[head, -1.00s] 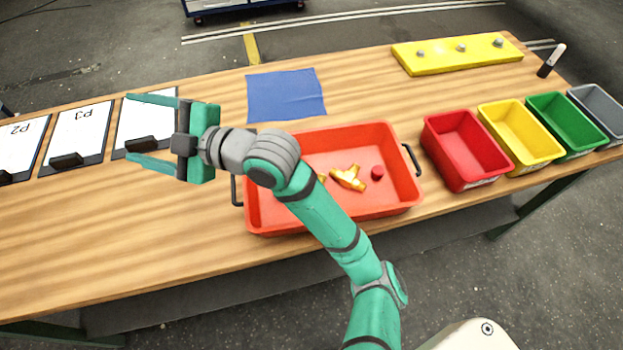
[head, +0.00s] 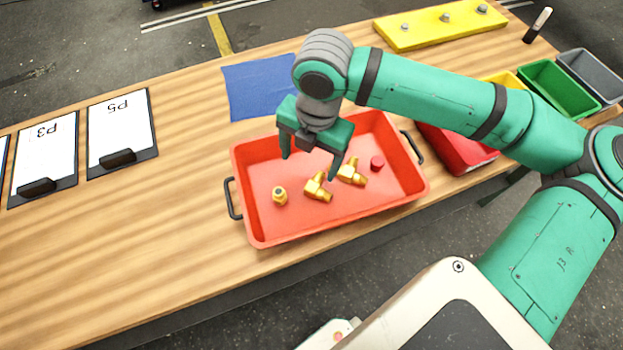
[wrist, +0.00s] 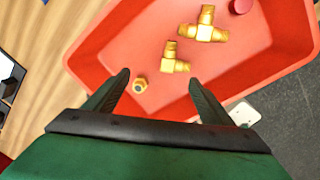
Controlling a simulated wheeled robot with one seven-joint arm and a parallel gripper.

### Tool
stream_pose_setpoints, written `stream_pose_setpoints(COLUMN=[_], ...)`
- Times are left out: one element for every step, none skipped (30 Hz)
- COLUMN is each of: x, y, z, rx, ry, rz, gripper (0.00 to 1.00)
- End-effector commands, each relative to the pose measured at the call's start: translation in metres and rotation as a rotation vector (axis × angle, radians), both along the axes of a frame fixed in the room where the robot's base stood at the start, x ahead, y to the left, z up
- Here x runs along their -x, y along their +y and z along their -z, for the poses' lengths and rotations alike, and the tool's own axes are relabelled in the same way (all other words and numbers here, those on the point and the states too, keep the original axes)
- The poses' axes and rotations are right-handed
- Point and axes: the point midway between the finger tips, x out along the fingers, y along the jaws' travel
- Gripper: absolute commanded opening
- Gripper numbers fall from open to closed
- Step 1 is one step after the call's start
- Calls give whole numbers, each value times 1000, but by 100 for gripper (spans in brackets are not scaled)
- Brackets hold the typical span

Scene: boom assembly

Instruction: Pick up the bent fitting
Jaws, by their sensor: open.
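The bent fitting (head: 318,188) is a brass-coloured elbow lying in the middle of the red tray (head: 270,236). In the wrist view the bent fitting (wrist: 174,62) lies just beyond the fingertips, nearer the right finger. My gripper (head: 311,166) points down over the tray, open and empty, above the fittings and apart from them. Both fingers also show in the wrist view (wrist: 160,77), spread wide with nothing between them.
A brass tee (head: 351,172), a short hex fitting (head: 279,196) and a red cap (head: 377,163) lie around it in the tray. The tray walls rise on all sides. A blue cloth (head: 255,90) lies behind; a red bin (head: 470,160) stands right.

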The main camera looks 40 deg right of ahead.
Motion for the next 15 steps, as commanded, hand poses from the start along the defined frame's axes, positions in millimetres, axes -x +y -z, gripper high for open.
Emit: stream_pose_setpoints(x=[10, 14, 18, 21, 23, 24, 25, 25, 25, 26, 25, 25, 25, 25, 25], y=[-10, -13, -17, -19, -21, -22, -22, -22, -22, -22, -22, -21, -22, -22, -21], z=[-1, -1, -1, 0, 1, 4, 7, 11, 17, 22, 26, 32, 37, 41, 45], rx=[22, 30, 38, 42, 46, 48, 49, 48, 48, 49, 48, 47, 48, 48, 47], ry=[31, 43, 58, 66, 72, 78, 81, 82, 82, 83, 81, 82, 81, 80, 80], rz=[5, 6, 7, 7, 7, 7, 7, 7, 7, 7, 6, 6, 7, 7, 7], gripper=[76, 76, 76, 76, 76, 76, 76, 76, 76, 76, 76, 76, 76, 76, 76])
